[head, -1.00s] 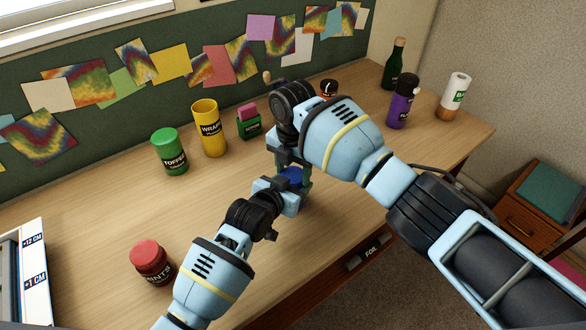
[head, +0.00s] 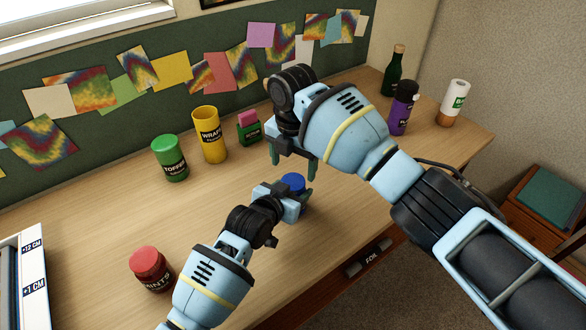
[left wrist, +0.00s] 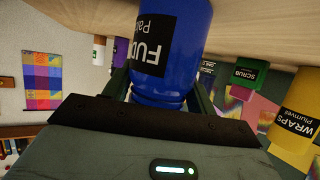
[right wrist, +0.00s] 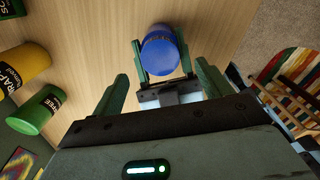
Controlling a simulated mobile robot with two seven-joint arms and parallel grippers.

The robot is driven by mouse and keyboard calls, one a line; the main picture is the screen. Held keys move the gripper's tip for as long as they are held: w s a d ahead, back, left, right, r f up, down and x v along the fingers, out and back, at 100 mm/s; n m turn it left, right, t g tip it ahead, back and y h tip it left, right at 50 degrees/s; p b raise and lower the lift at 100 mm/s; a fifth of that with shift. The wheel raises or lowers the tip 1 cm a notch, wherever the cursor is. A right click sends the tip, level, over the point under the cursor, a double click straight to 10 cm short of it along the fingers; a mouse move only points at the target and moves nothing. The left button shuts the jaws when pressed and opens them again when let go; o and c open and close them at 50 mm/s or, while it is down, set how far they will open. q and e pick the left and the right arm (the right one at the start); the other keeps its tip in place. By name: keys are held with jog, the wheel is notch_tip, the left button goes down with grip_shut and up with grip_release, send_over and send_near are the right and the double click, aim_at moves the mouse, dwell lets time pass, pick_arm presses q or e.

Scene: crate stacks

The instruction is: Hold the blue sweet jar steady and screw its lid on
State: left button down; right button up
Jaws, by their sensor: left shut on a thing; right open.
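The blue sweet jar (head: 293,181) stands upright near the desk's front edge, and its label shows partly in the left wrist view (left wrist: 170,40). A blue lid seems to sit on its top, seen from above in the right wrist view (right wrist: 160,55); how tight it is I cannot tell. My left gripper (head: 300,200) is shut on the jar's body from the side. My right gripper (head: 294,160) is open and empty above the jar, its fingers clear of the lid.
A red mints jar (head: 151,270) stands front left. A green toffee jar (head: 170,160), a yellow wraps jar (head: 209,135) and a green scrub box (head: 249,130) stand behind. A purple bottle (head: 402,112), a green bottle (head: 395,72) and a white-and-brown container (head: 452,105) stand at the right.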

aim_at(293, 181)
jog(key=shift+r, duration=1.75)
jog(key=shift+c, duration=0.4)
jog(key=shift+f, duration=0.1)
jog(key=shift+f, duration=3.95)
jog(key=shift+c, duration=0.4)
jog(key=c, duration=0.9)
jog(key=o, duration=1.1)
jog(key=shift+c, duration=0.2)
jog(key=shift+r, duration=0.1)
